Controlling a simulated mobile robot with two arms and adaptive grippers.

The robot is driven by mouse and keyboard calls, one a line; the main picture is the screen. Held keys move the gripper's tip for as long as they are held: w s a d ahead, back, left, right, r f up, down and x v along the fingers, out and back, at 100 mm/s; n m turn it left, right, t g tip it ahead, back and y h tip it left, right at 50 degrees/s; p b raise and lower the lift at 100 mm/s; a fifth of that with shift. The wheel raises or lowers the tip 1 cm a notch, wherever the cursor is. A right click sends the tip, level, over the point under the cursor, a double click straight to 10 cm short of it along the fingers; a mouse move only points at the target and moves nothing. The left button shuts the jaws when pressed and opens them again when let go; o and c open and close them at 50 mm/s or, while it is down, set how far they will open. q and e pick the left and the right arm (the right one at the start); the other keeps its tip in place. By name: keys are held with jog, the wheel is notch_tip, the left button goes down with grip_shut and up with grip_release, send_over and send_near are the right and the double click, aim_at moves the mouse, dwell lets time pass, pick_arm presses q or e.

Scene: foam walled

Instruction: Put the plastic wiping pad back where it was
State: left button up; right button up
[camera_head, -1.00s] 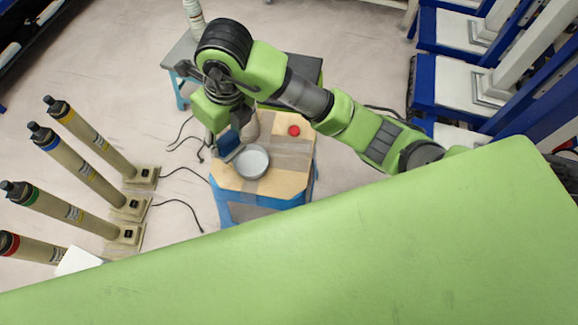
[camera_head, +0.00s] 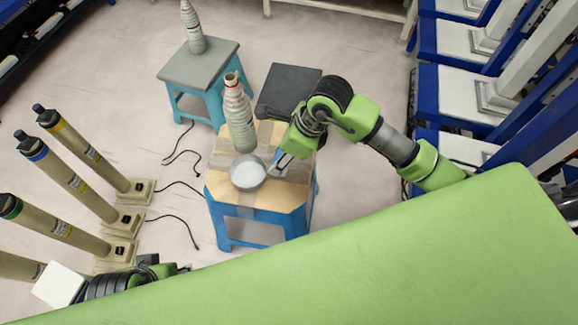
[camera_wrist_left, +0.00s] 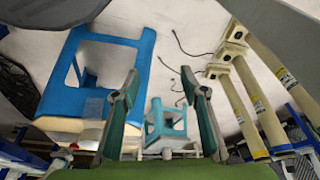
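I cannot pick out the wiping pad for certain in either current view. The right gripper (camera_head: 279,164) is over the right part of the wooden-topped table (camera_head: 222,189), just right of the round grey-rimmed dish (camera_head: 247,173). Its fingers are small and partly hidden, so whether they hold something is unclear. The left gripper (camera_wrist_left: 163,90) has its two fingers wide apart with nothing between them. In the head view the left arm's dark end (camera_head: 165,268) shows at the lower left, away from the table.
A banded bottle (camera_head: 237,115) stands on the table behind the dish. A grey-topped stool (camera_head: 197,62) behind carries another bottle (camera_head: 193,28). A dark flat surface (camera_head: 287,90) lies behind the table. Several tall tubes (camera_head: 90,160) stand at the left, with cables on the floor.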

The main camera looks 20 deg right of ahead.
jog(key=shift+d+f, duration=0.85)
jog(key=shift+f, duration=0.15)
jog(key=f, duration=0.1)
jog(key=f+b, duration=0.1)
jog(key=f, duration=0.2)
jog(key=shift+d, duration=0.3)
jog(key=o, duration=1)
jog(key=shift+r, duration=0.1)
pick_arm(q)
jog(key=shift+s+r, duration=0.35)
jog(key=shift+r, duration=0.3)
